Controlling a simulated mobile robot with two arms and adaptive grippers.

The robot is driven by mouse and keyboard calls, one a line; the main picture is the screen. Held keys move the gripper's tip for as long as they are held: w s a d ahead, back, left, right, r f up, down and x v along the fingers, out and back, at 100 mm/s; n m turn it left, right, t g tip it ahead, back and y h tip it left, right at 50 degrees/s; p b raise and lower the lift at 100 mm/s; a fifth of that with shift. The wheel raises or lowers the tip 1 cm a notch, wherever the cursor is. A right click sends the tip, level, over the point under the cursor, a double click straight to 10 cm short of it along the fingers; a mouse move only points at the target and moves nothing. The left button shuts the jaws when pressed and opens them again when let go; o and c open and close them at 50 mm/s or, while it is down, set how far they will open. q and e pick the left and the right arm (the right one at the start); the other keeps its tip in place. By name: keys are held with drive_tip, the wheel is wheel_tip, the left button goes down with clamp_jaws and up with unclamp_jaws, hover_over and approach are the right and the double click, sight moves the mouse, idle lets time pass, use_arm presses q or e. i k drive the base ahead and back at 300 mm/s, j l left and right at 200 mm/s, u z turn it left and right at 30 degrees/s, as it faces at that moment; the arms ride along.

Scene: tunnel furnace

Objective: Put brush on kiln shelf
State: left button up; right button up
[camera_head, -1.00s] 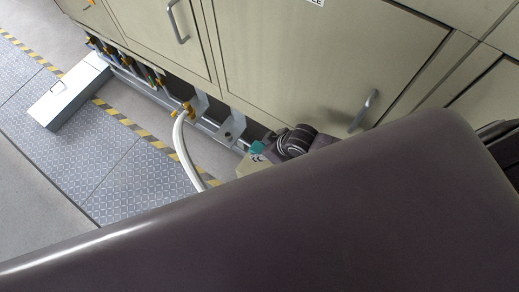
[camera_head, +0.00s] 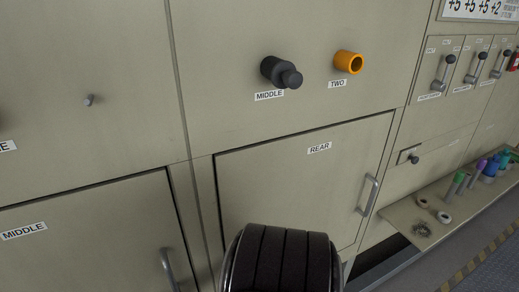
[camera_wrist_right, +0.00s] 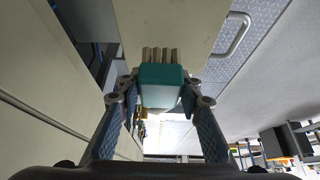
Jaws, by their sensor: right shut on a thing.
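In the right wrist view, my right gripper (camera_wrist_right: 158,98) is shut on a teal block with several tan prongs at its far end, which appears to be the brush (camera_wrist_right: 161,76). Both fingers press against its sides. In the head view, a low beige shelf (camera_head: 398,212) juts from the kiln at the right. The brush and both grippers are out of the head view; only a dark rounded part of my arm shows at the bottom. My left gripper is in neither view.
Tape rolls (camera_head: 444,217) and several coloured cylinders (camera_head: 489,169) stand on the shelf. The kiln front has a REAR door (camera_head: 290,190) with a protruding handle (camera_head: 369,195), a black knob (camera_head: 281,72) and an orange socket (camera_head: 348,62). The shelf's near left end is bare.

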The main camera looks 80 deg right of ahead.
sight(397, 214)
drive_tip(key=z, duration=3.3)
